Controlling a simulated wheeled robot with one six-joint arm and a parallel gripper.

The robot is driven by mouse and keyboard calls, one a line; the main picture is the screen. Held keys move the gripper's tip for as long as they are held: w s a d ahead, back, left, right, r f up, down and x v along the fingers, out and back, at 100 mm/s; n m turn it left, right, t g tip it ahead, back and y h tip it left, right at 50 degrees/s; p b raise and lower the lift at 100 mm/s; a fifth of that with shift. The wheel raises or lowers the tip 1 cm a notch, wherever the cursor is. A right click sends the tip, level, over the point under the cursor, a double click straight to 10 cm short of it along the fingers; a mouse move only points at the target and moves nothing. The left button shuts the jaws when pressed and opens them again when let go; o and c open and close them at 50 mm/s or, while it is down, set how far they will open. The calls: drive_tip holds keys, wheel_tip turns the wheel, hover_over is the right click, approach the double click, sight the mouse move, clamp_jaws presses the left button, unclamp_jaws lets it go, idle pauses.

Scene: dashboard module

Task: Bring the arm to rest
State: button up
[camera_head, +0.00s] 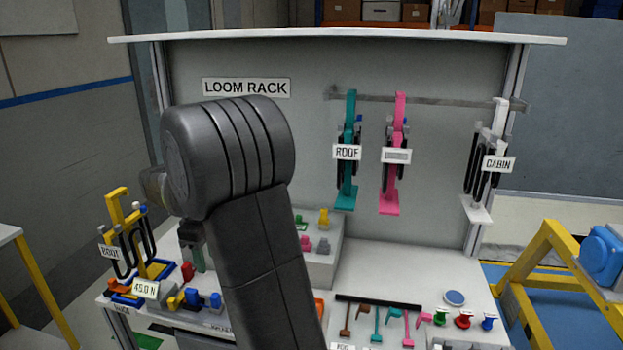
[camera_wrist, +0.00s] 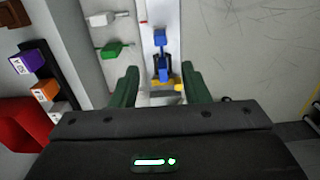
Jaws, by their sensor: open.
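My arm (camera_head: 255,230) rises through the middle of the head view, its large dark joint bent in front of the rack's left part. My gripper (camera_wrist: 160,70) shows in the wrist view with its two green fingers apart. Between and beyond the fingers lies a strip with a blue connector (camera_wrist: 162,60) and a yellow part (camera_wrist: 166,84). No held thing shows between the fingers. Whether the fingers touch anything cannot be told. In the head view my gripper is mostly hidden behind the arm.
A teal holder (camera_head: 349,185), a pink holder (camera_head: 395,190) and a white holder (camera_head: 478,208) hang from the loom rack's bar. A yellow stand (camera_head: 121,205) with black cables is left of my arm. Several coloured connectors (camera_head: 463,320) line the bench's right front. A yellow frame (camera_head: 545,270) stands right.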

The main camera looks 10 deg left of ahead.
wheel_tip(320, 180, down, 14)
drive_tip(key=shift+r, duration=0.2)
drive_tip(key=shift+s+d, duration=0.1)
drive_tip(key=shift+d, duration=1.5)
drive_tip(key=shift+a, duration=0.1)
